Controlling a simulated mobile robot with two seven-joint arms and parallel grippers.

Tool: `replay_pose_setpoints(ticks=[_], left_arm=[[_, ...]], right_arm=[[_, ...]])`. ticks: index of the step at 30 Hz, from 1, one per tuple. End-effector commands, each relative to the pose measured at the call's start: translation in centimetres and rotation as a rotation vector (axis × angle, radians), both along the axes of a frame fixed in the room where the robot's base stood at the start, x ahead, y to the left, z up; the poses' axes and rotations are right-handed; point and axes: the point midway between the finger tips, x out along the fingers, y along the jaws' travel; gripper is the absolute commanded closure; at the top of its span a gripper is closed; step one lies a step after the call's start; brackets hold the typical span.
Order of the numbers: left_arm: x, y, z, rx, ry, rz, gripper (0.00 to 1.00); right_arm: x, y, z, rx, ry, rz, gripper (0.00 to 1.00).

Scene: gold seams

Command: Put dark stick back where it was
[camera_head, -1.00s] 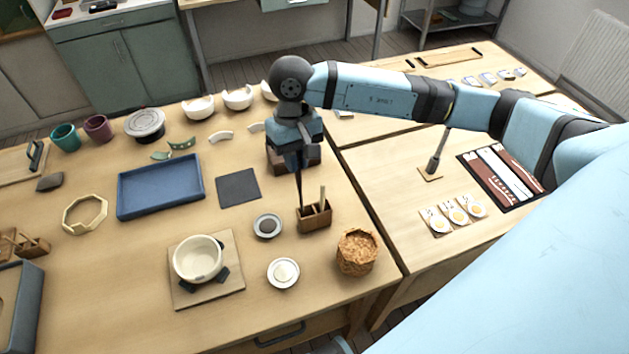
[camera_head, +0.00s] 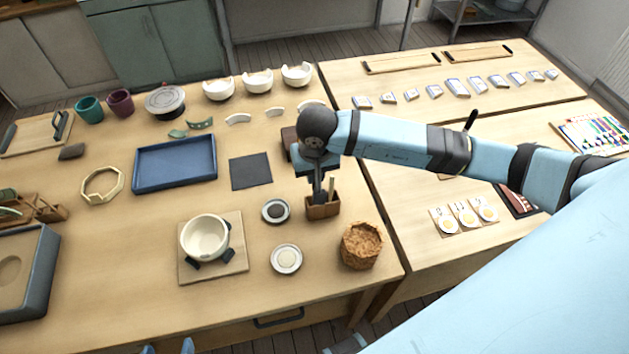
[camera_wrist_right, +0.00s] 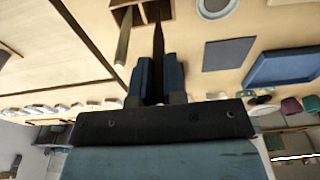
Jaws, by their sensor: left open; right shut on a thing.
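My right gripper (camera_head: 318,188) is shut on the dark stick, just above the small wooden holder (camera_head: 323,211). In the right wrist view the dark stick (camera_wrist_right: 158,45) runs out from between the fingertips (camera_wrist_right: 157,78), its thin end at the holder (camera_wrist_right: 169,10). I cannot tell how deep that end is in a compartment. A light stick (camera_head: 332,187) stands in the holder beside the gripper; it also shows in the wrist view (camera_wrist_right: 123,38). My left gripper (camera_head: 168,348) shows only its two fingertips, apart and empty, at the bottom edge.
Close by are a cork-like pot (camera_head: 361,246), a small dish with dark contents (camera_head: 276,211) and a pale dish (camera_head: 286,259). A white bowl (camera_head: 204,238) sits on a board to the left. A dark square mat (camera_head: 250,172) and blue tray (camera_head: 136,178) lie behind.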

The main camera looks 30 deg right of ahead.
Motion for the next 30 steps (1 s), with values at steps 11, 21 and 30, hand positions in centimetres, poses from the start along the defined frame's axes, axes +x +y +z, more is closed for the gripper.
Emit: replay_pose_setpoints(ticks=[11, 21, 30], left_arm=[[-0.1, 0.0, 0.5, 0.0, 0.002, -0.001, 0.23], [-0.1, -0.1, 0.0, -0.001, 0.002, -0.001, 0.23], [-0.1, -0.1, 0.1, -0.002, 0.004, -0.001, 0.23]], right_arm=[[0.0, 0.0, -4.3, 0.001, 0.002, 0.0, 1.0], [0.0, 0.0, -4.8, 0.0, -0.001, 0.001, 1.0], [0.0, 0.0, -4.7, 0.0, 0.0, 0.001, 0.63]])
